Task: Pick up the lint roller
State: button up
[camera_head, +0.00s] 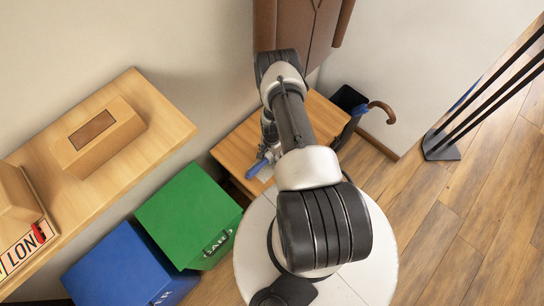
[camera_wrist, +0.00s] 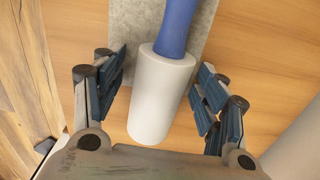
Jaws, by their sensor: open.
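The lint roller has a white cylinder (camera_wrist: 160,92) and a blue handle (camera_wrist: 178,22). In the wrist view it lies on a wooden surface (camera_wrist: 256,50), with the handle over a grey cloth-like piece (camera_wrist: 140,28). My gripper (camera_wrist: 159,80) is open, with one finger on each side of the white cylinder and a gap showing on both sides. In the head view the blue handle (camera_head: 257,167) shows at the left part of a small wooden table (camera_head: 235,149). My arm hides much of that table and most of my gripper.
A green box (camera_head: 185,210) and a blue box (camera_head: 120,270) stand left of the table. A wooden shelf (camera_head: 165,125) is above them. A dark bin with an umbrella's curved handle (camera_head: 383,108) stands at the table's right. Wooden floor (camera_head: 440,225) lies open at the right.

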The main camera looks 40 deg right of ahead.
jog(key=shift+r, duration=0.1)
jog(key=shift+c, duration=0.3)
jog(key=c, duration=1.2)
jog(key=shift+o, duration=0.2)
jog(key=shift+r, duration=0.15)
